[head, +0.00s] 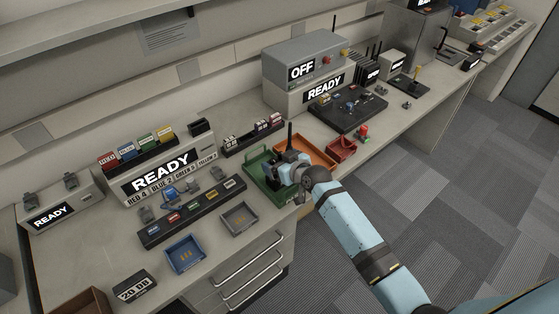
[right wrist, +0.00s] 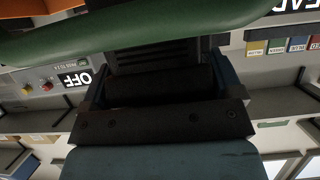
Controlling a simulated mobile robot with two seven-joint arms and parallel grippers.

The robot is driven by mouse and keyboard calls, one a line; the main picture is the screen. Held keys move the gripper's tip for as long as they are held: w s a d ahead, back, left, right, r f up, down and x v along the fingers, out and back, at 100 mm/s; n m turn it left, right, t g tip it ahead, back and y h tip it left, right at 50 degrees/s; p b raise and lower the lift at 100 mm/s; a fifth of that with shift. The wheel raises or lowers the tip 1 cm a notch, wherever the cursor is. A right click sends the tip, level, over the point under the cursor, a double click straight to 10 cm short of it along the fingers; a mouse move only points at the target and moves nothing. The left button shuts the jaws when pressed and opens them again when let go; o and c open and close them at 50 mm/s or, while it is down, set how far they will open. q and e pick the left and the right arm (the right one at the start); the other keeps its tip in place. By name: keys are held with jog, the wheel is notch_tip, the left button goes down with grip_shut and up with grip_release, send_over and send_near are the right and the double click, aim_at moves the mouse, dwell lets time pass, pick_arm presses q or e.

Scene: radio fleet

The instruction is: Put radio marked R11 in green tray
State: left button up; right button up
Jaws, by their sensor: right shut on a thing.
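The green tray (head: 260,178) sits on the counter near its front edge, left of an orange tray. My right gripper (head: 286,170) is over the green tray's right side. It is shut on a dark radio, whose antenna (head: 290,134) sticks up above the fingers. In the right wrist view the radio's black, ribbed body (right wrist: 160,58) lies between the fingers, and the green tray's rim (right wrist: 130,32) crosses the top. The gripper hides most of the radio, and I cannot read its mark. I cannot tell whether it touches the tray floor. My left gripper is not in view.
The orange tray (head: 308,151) and a small red tray (head: 341,149) lie to the right. Several dark radios (head: 369,74) stand farther back. A blue tray (head: 185,254) and a grey tray (head: 239,219) lie at the left front. A black strip (head: 192,212) holds small coloured items.

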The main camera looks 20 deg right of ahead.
jog(key=o, duration=1)
jog(key=shift+c, duration=0.2)
jog(key=shift+s+r, duration=0.15)
jog(key=v, duration=1.1)
jog(key=s+a+f, duration=0.1)
jog(key=s+f, duration=0.3)
jog(key=s, duration=0.3)
jog(key=s+a+f+g, duration=0.1)
jog(key=s+a+f, duration=0.1)
jog(key=s+f, duration=0.2)
jog(key=s+a+f+h, duration=0.1)
jog(key=s+f, duration=0.3)
jog(key=s, duration=0.7)
jog(key=shift+a+f+m+g, duration=0.2)
jog(key=shift+m+g, duration=0.2)
jog(key=shift+s, duration=0.1)
